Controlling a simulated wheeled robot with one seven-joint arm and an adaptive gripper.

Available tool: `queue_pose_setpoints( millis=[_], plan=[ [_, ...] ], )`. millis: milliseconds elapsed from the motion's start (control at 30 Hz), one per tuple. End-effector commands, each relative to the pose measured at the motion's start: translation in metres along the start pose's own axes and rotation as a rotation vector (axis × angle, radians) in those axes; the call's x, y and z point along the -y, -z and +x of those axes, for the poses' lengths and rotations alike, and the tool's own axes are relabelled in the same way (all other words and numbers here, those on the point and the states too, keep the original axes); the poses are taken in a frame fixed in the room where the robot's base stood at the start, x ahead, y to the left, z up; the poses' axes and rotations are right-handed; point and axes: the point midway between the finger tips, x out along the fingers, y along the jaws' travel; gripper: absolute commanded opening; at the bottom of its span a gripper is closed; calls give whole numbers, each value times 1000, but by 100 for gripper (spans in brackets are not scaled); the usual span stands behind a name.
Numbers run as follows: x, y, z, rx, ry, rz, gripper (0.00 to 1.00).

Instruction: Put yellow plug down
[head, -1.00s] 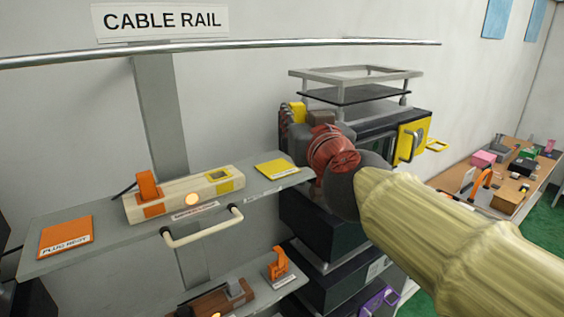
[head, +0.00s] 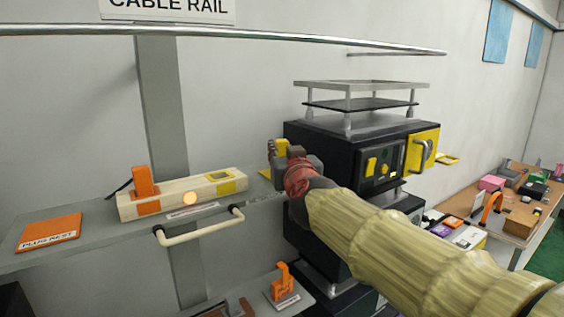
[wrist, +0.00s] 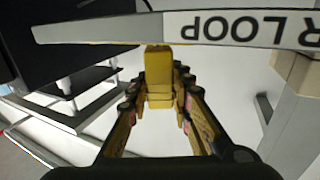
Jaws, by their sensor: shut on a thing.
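My gripper (head: 279,153) is shut on the yellow plug (head: 281,147) at the right end of the upper shelf. In the wrist view, the yellow plug (wrist: 158,72) sits between the two fingers, close to a shelf edge with a label ending in "LOOP".
An orange plug (head: 145,182) stands in the cream block. An orange pad (head: 49,232) marked "PLUG NEST" lies at the far left. A white handle (head: 200,232) juts from the shelf front. A black machine (head: 340,140) stands behind my arm at right. A metal rail (head: 230,37) runs above.

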Motion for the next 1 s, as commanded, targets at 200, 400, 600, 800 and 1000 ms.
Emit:
queue_pose_setpoints(
  millis=[200,400,600,800,1000],
  plan=[
    [0,-5,-1,-4,0,0,0],
    [0,-9,-1,-3,-1,0,0],
    [0,-9,-1,-3,0,0,31],
    [0,-8,-1,-3,0,0,40],
    [0,-8,-1,-3,0,0,40]
  ],
)
